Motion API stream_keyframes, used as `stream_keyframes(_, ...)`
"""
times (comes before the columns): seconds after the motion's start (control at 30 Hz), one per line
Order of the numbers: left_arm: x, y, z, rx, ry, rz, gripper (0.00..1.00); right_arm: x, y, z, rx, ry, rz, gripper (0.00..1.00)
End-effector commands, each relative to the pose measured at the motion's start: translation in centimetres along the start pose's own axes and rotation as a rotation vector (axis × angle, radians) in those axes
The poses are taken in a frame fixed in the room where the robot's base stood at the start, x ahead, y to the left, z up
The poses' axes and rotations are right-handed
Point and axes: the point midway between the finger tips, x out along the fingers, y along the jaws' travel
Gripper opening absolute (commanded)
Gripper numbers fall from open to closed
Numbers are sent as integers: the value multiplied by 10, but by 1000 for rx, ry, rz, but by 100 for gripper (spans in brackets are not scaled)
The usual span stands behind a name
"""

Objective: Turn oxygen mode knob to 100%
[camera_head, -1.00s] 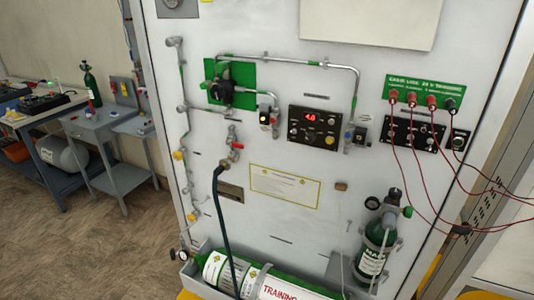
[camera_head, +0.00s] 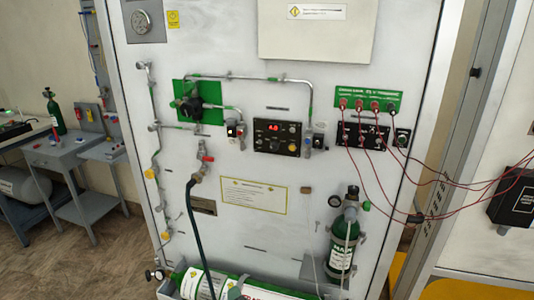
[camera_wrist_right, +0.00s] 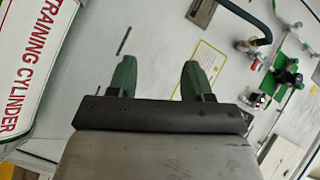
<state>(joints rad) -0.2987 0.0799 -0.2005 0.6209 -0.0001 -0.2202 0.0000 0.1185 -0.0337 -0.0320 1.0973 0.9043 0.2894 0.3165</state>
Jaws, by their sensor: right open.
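A black control panel (camera_head: 264,139) with a lit red display and several small knobs and switches sits mid-board in the head view. I cannot tell which knob is the oxygen mode knob, and its labels are too small to read. My right gripper (camera_wrist_right: 156,76) shows in the right wrist view with its two green fingers spread apart and nothing between them. It is apart from the board and its fittings.
A green plate with a black regulator (camera_head: 188,106) and pipes is left of the panel. Red cables (camera_head: 400,172) hang from the sockets at right. A small green cylinder (camera_head: 342,250) and a large training cylinder (camera_wrist_right: 33,55) are below. Grey side tables (camera_head: 60,155) stand at left.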

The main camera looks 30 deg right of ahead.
Motion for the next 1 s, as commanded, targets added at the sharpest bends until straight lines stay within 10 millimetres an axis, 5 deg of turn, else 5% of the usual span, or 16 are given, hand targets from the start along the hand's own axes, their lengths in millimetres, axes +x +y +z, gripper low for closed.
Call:
stream_keyframes(0.03, 2, 0, 0, 0, 0, 0, 33, 23, -56, -29, 182, 115, -93, 50)
stream_keyframes(0.2, 6, 0, 1, 0, 0, 0, 33, 46, -202, -139, 900, 424, -374, 50)
stream_keyframes(0.3, 8, 0, 1, 0, 0, 0, 33, 38, -258, -188, 1294, 517, -495, 50)
stream_keyframes(0.4, 10, 0, 1, 0, -1, 0, 33, 28, -293, -219, 1604, 551, -569, 50)
stream_keyframes(0.67, 8, 0, 1, 0, -1, 0, 33, 18, -324, -245, 1923, 549, -614, 50)
stream_keyframes(1.0, -10, 0, 0, -1, -2, 0, 33, 61, -320, -282, 1918, 553, -613, 50)
